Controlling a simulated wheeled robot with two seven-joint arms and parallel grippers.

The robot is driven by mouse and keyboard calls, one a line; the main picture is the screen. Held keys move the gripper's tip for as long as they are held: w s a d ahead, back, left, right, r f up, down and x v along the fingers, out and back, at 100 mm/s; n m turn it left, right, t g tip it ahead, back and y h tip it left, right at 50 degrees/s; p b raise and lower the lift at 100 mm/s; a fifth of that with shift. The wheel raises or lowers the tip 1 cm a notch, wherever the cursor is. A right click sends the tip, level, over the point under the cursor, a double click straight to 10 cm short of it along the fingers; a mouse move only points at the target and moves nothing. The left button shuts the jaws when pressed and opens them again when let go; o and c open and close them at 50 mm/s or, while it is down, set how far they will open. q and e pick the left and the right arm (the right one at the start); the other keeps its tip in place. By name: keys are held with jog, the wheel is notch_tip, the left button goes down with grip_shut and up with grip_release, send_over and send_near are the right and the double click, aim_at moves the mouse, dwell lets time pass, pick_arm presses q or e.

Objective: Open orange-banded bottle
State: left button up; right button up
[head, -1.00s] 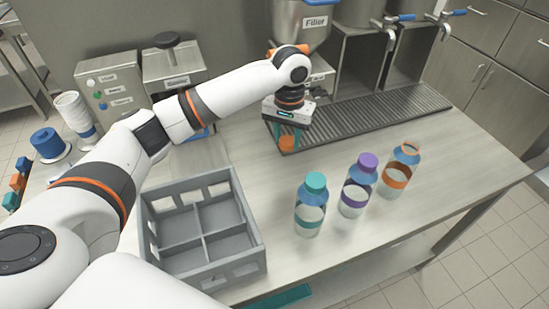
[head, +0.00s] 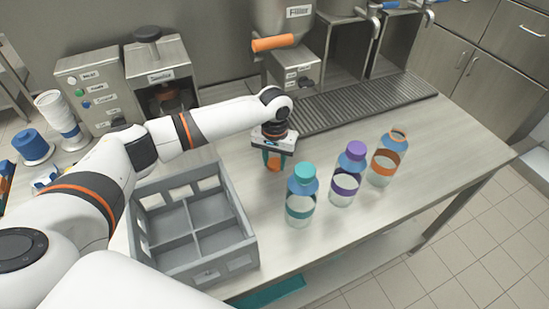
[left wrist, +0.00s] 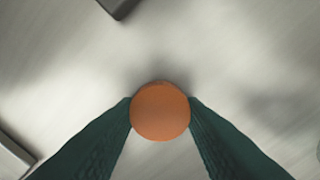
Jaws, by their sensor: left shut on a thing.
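The orange-banded bottle (head: 386,158) stands upright on the counter, the rightmost of three bottles. Its top is uncapped, showing an orange ring at the open mouth. My left gripper (head: 273,163) is shut on an orange cap (left wrist: 160,111), held above the counter to the left of the bottles. In the left wrist view the cap sits between the two dark green fingers. My right gripper is not in view.
A teal-capped bottle (head: 301,195) and a purple-capped bottle (head: 347,175) stand left of the orange-banded one. A grey divided crate (head: 215,268) is at the front left. A filler (head: 285,30) and a ribbed drip tray (head: 365,103) are behind. Bare counter lies below the gripper.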

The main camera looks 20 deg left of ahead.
aim_at(275, 163)
pick_arm(q)
jog(key=shift+f, duration=0.1)
jog(key=o, duration=1.1)
notch_tip(275, 163, up, 12)
jog(key=shift+d+r+b, duration=0.1)
jog(key=shift+r+b, duration=0.15)
jog(key=shift+b, duration=0.2)
